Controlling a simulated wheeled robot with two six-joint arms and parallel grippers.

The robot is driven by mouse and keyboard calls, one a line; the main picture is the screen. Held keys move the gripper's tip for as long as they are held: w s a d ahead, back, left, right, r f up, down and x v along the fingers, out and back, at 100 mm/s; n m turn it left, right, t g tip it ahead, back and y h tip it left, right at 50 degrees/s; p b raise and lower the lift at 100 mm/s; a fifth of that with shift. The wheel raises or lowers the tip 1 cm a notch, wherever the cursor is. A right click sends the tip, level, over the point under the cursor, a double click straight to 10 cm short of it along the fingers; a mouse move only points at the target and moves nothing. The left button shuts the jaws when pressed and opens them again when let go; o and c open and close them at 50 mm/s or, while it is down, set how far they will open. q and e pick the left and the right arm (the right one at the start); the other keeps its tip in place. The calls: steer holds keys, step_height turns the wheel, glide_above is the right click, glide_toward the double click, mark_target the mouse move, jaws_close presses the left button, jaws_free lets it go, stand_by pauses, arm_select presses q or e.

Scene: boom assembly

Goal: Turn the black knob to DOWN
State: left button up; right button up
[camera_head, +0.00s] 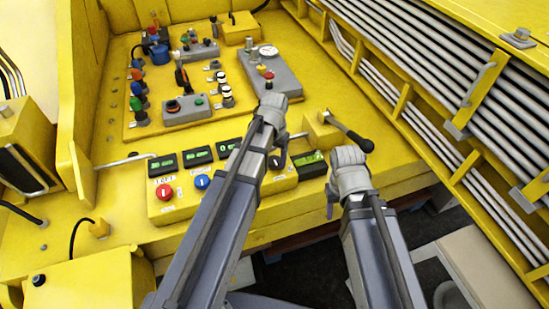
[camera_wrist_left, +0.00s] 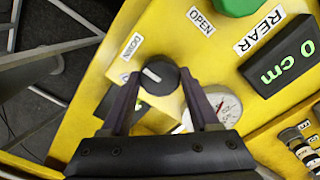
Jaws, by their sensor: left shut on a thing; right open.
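The black knob (camera_wrist_left: 158,75) stands between the two fingers of my left gripper (camera_wrist_left: 157,88) in the left wrist view. The fingers are shut on its sides. A short white mark on the knob's face slants toward the upper left. The DOWN label (camera_wrist_left: 131,46) is on the yellow panel up and left of the knob. In the head view my left gripper (camera_head: 283,142) reaches down to the right part of the front panel, and its arm hides part of the panel. My right gripper (camera_head: 332,200) hangs open in front of the panel's right end, touching nothing visible.
A red knob (camera_head: 164,191) and a blue knob (camera_head: 202,181) are on the same front panel (camera_head: 175,213). A black-handled lever (camera_head: 352,134) rises behind my right wrist. A green knob (camera_wrist_left: 235,5) and a display (camera_wrist_left: 288,58) are close to my left gripper.

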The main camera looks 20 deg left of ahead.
mark_target(275, 160)
stand_by(0.3)
arm_select(q)
steer(key=o, duration=1.4)
steer(key=shift+c, duration=0.2)
step_height(275, 160, up, 8)
steer(key=p, duration=0.8)
steer(key=shift+f, duration=0.1)
steer(key=shift+f, duration=0.1)
steer(key=s+d+f+b, duration=0.4)
steer(key=s+d+b, duration=0.1)
steer(key=s, duration=0.2)
steer(key=s+d+f+m+y+b, duration=0.1)
steer(key=s+d+f+b, duration=0.4)
steer(key=s, duration=0.2)
steer(key=shift+s+d+f, duration=0.15)
steer(key=shift+d+f, duration=0.05)
steer(key=shift+f, duration=0.1)
